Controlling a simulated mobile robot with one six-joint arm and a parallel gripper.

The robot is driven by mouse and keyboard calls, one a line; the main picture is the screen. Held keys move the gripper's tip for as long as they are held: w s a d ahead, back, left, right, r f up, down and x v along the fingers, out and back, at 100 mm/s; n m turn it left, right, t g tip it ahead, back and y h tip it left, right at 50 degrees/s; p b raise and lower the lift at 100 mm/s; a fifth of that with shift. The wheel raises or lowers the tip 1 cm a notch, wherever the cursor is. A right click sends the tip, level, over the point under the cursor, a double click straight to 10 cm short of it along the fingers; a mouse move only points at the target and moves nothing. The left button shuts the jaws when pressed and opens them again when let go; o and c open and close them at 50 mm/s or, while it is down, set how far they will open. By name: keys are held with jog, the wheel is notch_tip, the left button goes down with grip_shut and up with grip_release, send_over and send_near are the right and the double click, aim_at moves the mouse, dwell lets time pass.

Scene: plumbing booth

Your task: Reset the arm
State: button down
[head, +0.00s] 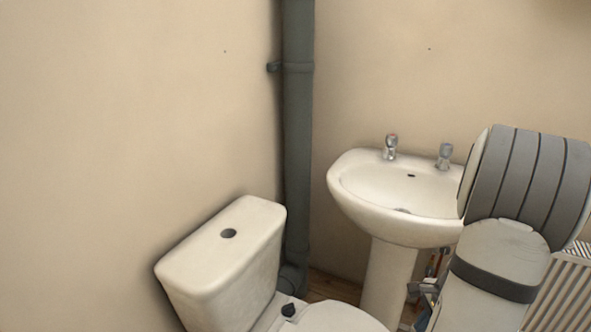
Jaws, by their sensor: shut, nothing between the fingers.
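My arm stands at the right of the head view, its grey ribbed joint raised high and a pale link with a dark band running down out of the frame.
A white basin (365,196) on a pedestal (388,275) stands left of my arm. A toilet cistern (205,262) is at lower left, beside a grey vertical pipe (298,150). A white radiator (565,292) is partly behind my arm. Bare wall fills the upper left.

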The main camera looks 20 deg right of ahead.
jog(key=w+a+r+n+p, duration=0.4)
jog(key=a+r, duration=0.4)
jog(key=r, duration=0.4)
jog(key=s+a+r+n+h+p, duration=0.1)
jog(key=s+a+r+n+p, duration=0.2)
jog(key=a+r+n+p, duration=0.2)
jog(key=s+a+r+n+t+h+p, duration=0.1)
jog(key=s+a+r+n+p, duration=0.1)
jog(key=a+r+n+p, duration=0.4)
jog(key=a+r+n, duration=0.5)
jog(key=a+r, duration=0.3)
jog(key=r, duration=0.3)
jog(key=shift+s+a+r+p, duration=0.2)
jog(key=shift+s+a+p, duration=0.1)
jog(key=shift+s+a, duration=0.1)
jog(key=shift+d, duration=0.1)
